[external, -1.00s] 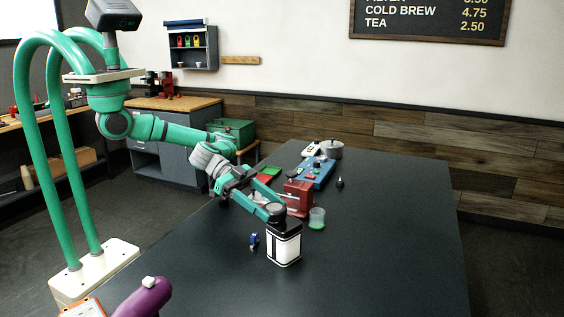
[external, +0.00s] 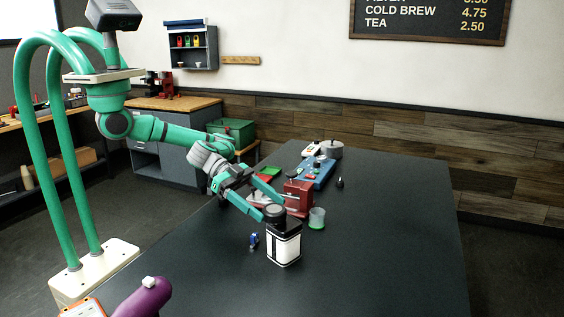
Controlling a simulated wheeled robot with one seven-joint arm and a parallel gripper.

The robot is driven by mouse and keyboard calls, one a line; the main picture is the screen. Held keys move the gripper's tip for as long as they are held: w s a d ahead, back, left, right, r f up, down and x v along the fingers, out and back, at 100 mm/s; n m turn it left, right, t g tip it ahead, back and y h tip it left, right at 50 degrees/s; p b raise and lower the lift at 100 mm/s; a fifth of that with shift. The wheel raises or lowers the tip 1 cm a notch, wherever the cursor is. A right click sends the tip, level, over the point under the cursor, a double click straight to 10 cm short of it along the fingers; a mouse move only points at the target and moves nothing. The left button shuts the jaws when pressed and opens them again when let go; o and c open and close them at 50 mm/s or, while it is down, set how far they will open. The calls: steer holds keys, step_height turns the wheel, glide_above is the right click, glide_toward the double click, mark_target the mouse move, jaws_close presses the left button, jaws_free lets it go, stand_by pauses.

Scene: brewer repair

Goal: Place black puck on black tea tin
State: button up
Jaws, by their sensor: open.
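The black tea tin (external: 284,247) stands upright on the dark table, with a white label on its side and a black top. The black puck (external: 275,212) sits on top of the tin, toward the left of its top. My gripper (external: 273,210) is open, with one teal finger on each side of the puck. The fingertips are close to the puck; I cannot tell whether either one touches it.
A red device (external: 298,197) and a clear cup with a green base (external: 317,218) stand just behind the tin. A small blue item (external: 254,241) lies left of it. A blue case (external: 316,172) is farther back. The table's right side is clear.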

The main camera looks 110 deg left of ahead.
steer(key=v, duration=0.6)
steer(key=shift+s, duration=0.15)
steer(key=shift+a, duration=0.1)
